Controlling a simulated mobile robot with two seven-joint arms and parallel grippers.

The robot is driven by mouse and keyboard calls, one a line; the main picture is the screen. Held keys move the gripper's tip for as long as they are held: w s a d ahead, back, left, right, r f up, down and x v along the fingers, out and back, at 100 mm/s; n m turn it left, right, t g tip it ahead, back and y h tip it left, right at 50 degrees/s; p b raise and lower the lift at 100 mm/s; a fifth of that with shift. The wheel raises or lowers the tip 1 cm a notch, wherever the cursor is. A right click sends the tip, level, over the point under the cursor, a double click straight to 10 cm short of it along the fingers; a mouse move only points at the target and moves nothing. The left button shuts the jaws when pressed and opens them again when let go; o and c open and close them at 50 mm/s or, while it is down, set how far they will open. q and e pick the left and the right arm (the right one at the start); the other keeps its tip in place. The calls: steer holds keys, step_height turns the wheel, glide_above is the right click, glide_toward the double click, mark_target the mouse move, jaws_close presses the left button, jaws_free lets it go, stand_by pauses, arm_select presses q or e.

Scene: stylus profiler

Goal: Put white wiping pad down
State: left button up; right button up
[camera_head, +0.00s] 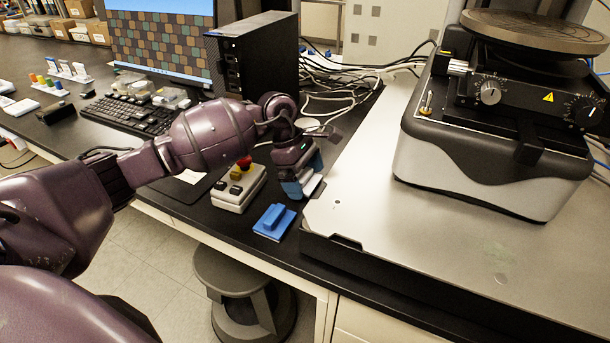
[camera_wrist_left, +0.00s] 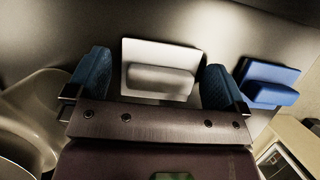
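The white wiping pad (camera_wrist_left: 160,78) has a flat base and a raised grip bar. It lies between the fingers of my left gripper (camera_wrist_left: 158,78) in the left wrist view, with a narrow gap between the bar and each finger. In the head view the gripper (camera_head: 303,183) points down at the black bench, and part of the white pad (camera_head: 313,184) shows beside its blue fingertips. The pad appears to be at bench level, but its contact with the bench is hidden. A blue pad (camera_head: 273,221) lies just in front; the left wrist view shows it too (camera_wrist_left: 268,83). My right gripper is out of view.
A control box with a red button (camera_head: 239,188) stands close left of the gripper. The profiler (camera_head: 490,165) stands on a metal plate (camera_head: 450,245) to the right. Cables (camera_head: 335,95), a computer tower (camera_head: 253,57) and a keyboard (camera_head: 125,115) are behind. The bench's front edge is near.

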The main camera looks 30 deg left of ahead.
arm_select(q)
steer(key=shift+r, duration=0.15)
steer(key=v, duration=1.2)
stand_by(0.3)
